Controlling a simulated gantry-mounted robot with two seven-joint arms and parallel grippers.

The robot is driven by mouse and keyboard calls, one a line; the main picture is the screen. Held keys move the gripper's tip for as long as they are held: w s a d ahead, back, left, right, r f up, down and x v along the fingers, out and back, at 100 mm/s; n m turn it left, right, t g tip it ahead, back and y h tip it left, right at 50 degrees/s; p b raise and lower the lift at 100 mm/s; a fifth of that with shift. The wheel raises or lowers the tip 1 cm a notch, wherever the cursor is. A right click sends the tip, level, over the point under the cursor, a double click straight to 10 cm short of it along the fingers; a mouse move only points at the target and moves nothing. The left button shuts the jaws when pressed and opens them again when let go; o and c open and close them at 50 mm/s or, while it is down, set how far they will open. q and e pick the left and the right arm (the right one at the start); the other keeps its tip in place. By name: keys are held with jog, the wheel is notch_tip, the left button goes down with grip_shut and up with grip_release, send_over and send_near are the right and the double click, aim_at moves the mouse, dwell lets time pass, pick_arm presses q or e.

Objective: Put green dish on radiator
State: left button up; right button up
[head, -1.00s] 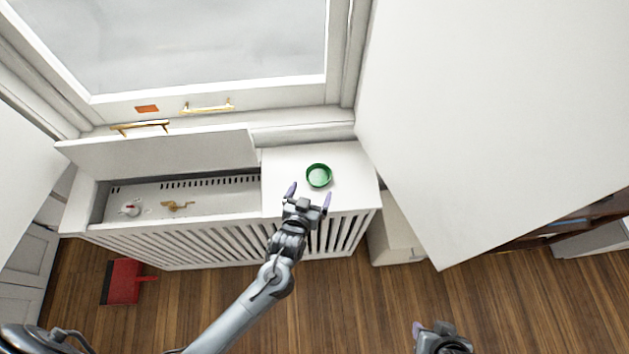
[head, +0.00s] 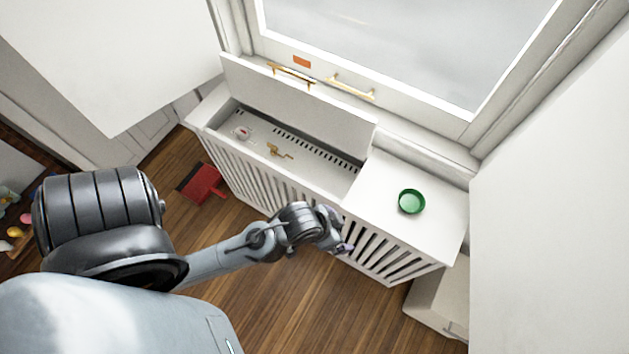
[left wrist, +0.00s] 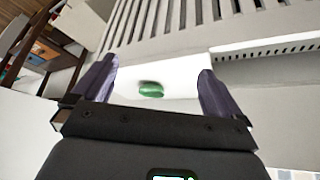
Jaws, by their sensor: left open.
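The green dish (head: 411,201) is a small round bowl standing on the flat white top at the right end of the radiator cover (head: 440,222). In the left wrist view the green dish (left wrist: 151,89) shows between and beyond the fingers, apart from them. My left gripper (head: 340,230) is at the front of the radiator cover, left of the dish, and holds nothing. In the left wrist view my left gripper (left wrist: 155,85) has its two purple fingers spread wide. My right gripper is not in view.
The cover's hinged lid (head: 295,105) stands raised over an open compartment with a valve (head: 242,132) and a brass fitting (head: 279,151). A red dustpan (head: 203,183) lies on the wooden floor. A white panel (head: 550,200) stands at the right.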

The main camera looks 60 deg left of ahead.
pick_arm(q)
jog(key=s+a+r+g, duration=0.2)
jog(key=s, duration=0.3)
jog(key=shift+s+m+y, duration=0.25)
jog(key=shift+m+y, duration=0.15)
jog(key=shift+r, duration=0.1)
